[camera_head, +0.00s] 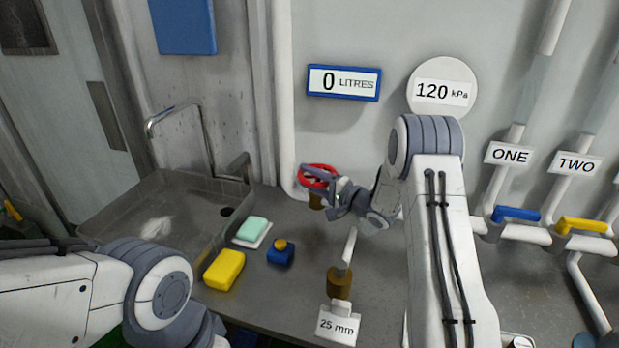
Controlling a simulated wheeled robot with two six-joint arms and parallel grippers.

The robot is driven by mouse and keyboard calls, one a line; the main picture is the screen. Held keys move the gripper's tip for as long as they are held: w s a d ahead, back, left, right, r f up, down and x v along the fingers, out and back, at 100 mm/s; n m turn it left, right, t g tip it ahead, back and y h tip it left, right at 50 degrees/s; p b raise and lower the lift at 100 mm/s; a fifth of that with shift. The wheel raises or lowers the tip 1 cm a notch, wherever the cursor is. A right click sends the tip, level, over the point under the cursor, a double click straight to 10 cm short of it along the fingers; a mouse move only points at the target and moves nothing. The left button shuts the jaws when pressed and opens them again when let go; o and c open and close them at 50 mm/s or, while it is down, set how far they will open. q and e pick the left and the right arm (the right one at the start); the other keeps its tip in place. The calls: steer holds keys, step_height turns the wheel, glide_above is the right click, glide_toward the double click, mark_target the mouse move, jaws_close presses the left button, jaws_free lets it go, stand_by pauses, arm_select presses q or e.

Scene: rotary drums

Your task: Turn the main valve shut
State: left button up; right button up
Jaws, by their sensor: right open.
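The main valve seems to be the red round handwheel (318,176), low against the wall at the foot of a white vertical pipe. A brass-coloured body shows under it. My right gripper (318,180) is at the wheel, with its open fingers over or beside the rim. I cannot tell whether they touch it. The gripper hides part of the wheel. My left arm comes in at the lower left, and its gripper is out of the picture.
A blue display (344,82) reads 0 litres and a round gauge (442,88) reads 120 kPa. Blue (516,213) and yellow (582,225) lever valves stand right. A sink (160,215), a yellow sponge (224,269), green soap (252,229) and a brass fitting (339,283) occupy the counter.

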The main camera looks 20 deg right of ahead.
jaws_close()
